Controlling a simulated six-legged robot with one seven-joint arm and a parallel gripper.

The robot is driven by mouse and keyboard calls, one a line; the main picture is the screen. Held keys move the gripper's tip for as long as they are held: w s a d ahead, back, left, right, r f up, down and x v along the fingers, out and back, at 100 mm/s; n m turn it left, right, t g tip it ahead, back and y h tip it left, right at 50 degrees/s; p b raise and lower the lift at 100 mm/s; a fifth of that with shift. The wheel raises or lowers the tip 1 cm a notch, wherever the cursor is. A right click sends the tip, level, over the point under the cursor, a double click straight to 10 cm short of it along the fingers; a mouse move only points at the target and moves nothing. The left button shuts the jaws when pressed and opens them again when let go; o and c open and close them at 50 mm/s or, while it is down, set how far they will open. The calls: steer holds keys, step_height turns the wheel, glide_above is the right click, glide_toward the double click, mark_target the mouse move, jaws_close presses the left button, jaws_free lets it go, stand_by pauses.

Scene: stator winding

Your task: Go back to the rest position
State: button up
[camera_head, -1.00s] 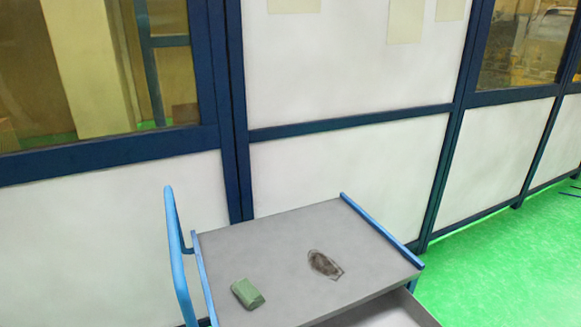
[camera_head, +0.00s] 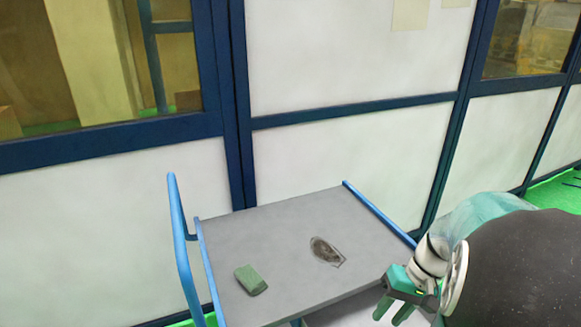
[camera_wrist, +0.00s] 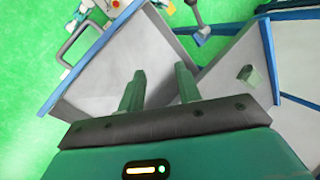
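My gripper (camera_head: 388,318) is at the lower right in the head view, at the end of my arm, beside the right front part of the cart. In the wrist view, its two green fingers (camera_wrist: 160,69) are apart, with nothing between them. The grey cart top (camera_head: 285,225) stands below the white wall panel. A green block (camera_head: 250,280) lies on its left part and a dark, flat, oval-shaped item (camera_head: 325,250) lies right of centre. Both are apart from my gripper. The wrist view shows a small green block (camera_wrist: 247,74) on a grey surface at the right.
The cart has a blue handle (camera_head: 178,240) on its left and a blue rail (camera_head: 380,213) on its right. A white and dark-blue framed wall (camera_head: 340,160) stands close behind. Green floor (camera_head: 560,192) shows at the right.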

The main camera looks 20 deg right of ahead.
steer(key=w+a+r+n+t+h, duration=0.1)
steer(key=a+r+n+t+h, duration=0.1)
steer(key=a+r, duration=0.4)
steer(key=a+r+n+t+h, duration=0.2)
steer(key=a+r, duration=0.5)
steer(key=a, duration=0.7)
steer(key=shift+w+a+n+t+h, duration=0.2)
steer(key=shift+w+n+t+h, duration=0.2)
steer(key=shift+n+t, duration=0.1)
steer(key=shift+s, duration=0.1)
